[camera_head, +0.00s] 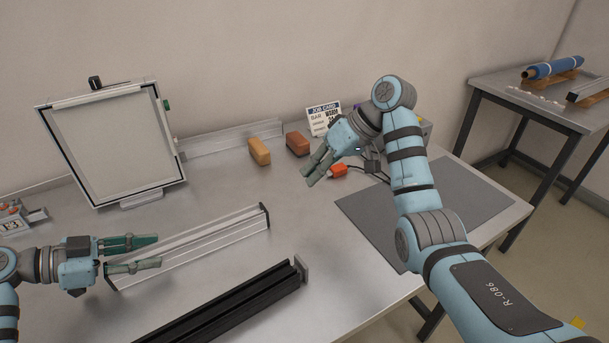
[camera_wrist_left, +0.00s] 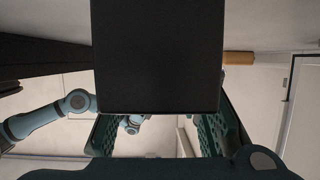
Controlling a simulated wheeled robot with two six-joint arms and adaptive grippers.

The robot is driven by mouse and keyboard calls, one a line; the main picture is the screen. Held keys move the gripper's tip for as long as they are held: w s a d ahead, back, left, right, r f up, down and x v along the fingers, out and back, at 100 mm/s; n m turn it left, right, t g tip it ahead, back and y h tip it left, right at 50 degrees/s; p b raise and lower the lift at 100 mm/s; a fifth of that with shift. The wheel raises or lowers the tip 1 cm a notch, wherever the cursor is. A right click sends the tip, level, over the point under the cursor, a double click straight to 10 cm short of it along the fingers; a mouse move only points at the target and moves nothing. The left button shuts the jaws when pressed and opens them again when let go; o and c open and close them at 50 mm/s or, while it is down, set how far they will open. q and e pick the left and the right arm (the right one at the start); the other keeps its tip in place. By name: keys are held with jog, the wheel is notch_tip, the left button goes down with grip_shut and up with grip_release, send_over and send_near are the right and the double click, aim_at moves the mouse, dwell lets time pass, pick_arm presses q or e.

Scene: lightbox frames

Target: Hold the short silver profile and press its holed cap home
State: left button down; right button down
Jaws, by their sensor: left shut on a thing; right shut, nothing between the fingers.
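The short silver profile (camera_head: 215,238) lies slantwise on the table in the head view. A thin dark cap (camera_head: 265,215) sits at its far right end; I cannot make out a hole in it or whether it is fully seated. My left gripper (camera_head: 146,253) is shut on the profile near its left end, one finger on each side. In the left wrist view a flat dark block (camera_wrist_left: 158,60), apparently the profile's near end, stands between the green fingers and hides what is behind it. My right gripper (camera_head: 311,175) is shut and empty, raised above the table beyond the profile's capped end.
A black profile (camera_head: 235,308) with a grey end plate lies in front. The lightbox frame (camera_head: 120,150) stands at the back left. Orange (camera_head: 260,152) and brown (camera_head: 297,144) blocks, a job card (camera_head: 323,118) and a red item (camera_head: 338,170) are behind. A grey mat (camera_head: 470,205) lies right.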

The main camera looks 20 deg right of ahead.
pick_arm(q)
jog(key=c, duration=1.1)
grip_release()
jog(key=shift+o, duration=0.2)
